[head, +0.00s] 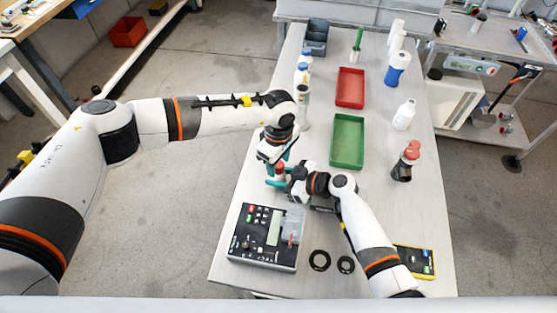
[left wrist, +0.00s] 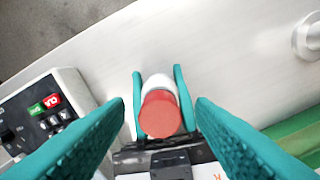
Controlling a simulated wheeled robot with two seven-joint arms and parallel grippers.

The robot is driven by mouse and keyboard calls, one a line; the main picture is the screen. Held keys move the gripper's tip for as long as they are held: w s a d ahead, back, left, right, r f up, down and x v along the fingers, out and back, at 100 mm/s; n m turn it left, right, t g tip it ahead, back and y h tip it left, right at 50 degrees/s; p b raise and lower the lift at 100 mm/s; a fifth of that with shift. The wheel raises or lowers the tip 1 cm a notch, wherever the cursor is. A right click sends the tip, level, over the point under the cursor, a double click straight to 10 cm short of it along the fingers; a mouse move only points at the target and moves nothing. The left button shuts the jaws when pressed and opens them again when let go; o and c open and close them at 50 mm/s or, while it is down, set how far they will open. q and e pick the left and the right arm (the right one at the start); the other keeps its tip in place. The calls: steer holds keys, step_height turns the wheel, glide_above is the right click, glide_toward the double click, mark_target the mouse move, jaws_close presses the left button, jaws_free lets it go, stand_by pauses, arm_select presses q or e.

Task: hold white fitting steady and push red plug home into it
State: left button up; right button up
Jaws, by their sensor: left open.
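The red plug (left wrist: 160,115) shows its round end in the left wrist view, in line with the white fitting (left wrist: 157,82). I cannot tell how deep the plug sits. The teal fingers of my right gripper (head: 280,182) flank the fitting and appear closed on it, above the table. My left gripper (head: 276,158) is above, its teal fingers spread wide on either side of the plug with nothing gripped. In the head view the plug (head: 280,168) is a small red spot between the grippers; the fitting is mostly hidden there.
A control box (head: 267,237) with buttons stands at the table's front left. Two black rings (head: 319,261) and a yellow meter (head: 416,262) lie nearby. A green tray (head: 347,142), a red tray (head: 351,87) and several bottles stand farther back.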

mark_target(279, 164)
arm_select(q)
step_height(279, 164, up, 12)
stand_by(0.4)
steer(key=shift+f, duration=0.1)
steer(key=shift+f, duration=0.2)
steer(key=c, duration=0.4)
steer(key=shift+f+m, duration=0.5)
steer(key=shift+f, duration=0.2)
jaws_close()
steer(key=shift+f, duration=3.25)
steer(key=shift+f, duration=0.8)
steer(key=shift+r, duration=3.55)
